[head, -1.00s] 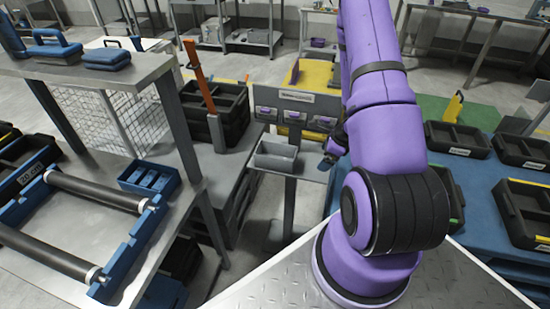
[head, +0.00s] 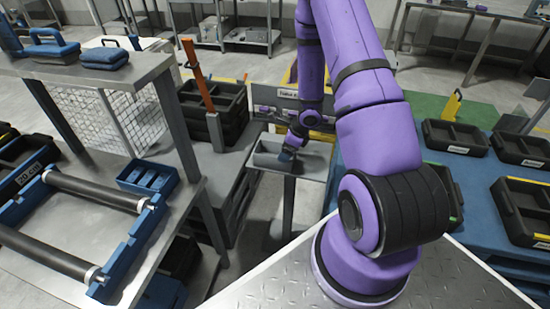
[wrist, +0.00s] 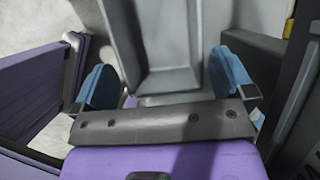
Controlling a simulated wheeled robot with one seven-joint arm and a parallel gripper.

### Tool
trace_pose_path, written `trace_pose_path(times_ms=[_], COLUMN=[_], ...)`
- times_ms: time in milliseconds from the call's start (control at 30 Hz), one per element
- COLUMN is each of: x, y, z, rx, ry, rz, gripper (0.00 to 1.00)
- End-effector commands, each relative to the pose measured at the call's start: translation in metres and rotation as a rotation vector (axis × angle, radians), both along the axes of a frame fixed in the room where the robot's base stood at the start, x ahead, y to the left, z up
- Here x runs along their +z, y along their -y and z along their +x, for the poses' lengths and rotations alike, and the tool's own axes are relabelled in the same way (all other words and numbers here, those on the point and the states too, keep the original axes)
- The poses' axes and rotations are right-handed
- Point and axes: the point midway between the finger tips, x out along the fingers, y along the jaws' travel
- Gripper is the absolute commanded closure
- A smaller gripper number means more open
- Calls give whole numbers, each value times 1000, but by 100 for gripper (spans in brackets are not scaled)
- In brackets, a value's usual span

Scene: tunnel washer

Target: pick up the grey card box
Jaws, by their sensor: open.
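The grey card box (head: 264,160), an open-topped grey tray, sits on a small grey stand in the middle of the head view. In the wrist view the box (wrist: 172,48) fills the upper middle, with its inside empty. My gripper (head: 287,154) is at the right part of the box in the head view and hides some of it. In the wrist view my gripper (wrist: 166,80) is open, with one blue finger on each side of the near end of the box. I cannot tell whether the fingers touch it.
A panel with purple-fronted bins (head: 268,97) stands just behind the box. Black crates (head: 213,105) are stacked to the left. A metal table (head: 100,235) with rollers is at the left, and a blue table (head: 470,200) with black trays is at the right.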

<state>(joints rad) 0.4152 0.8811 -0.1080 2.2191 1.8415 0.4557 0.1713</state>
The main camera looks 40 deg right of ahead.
Motion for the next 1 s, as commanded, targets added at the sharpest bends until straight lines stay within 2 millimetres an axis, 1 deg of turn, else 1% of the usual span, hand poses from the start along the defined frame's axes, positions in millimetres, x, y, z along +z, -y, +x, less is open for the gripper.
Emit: trace_pose_path(times_ms=[200,233,300,400,500,667,700,767,800,867,1000], x=[0,-3,-15,-25,-28,-28,-28,-28,-28,-28,-27], y=[-22,-24,-25,-28,-28,-28,-28,-28,-28,-28,-28], z=[27,29,31,35,36,36,36,36,36,36,36], rx=[4,2,1,2,1,1,1,1,1,1,1], ry=[2,0,-2,-1,1,1,1,1,1,0,1], rz=[1,0,2,1,0,0,0,0,0,0,0], gripper=[0,0,0,0,0,0,5,18,28,40,40])
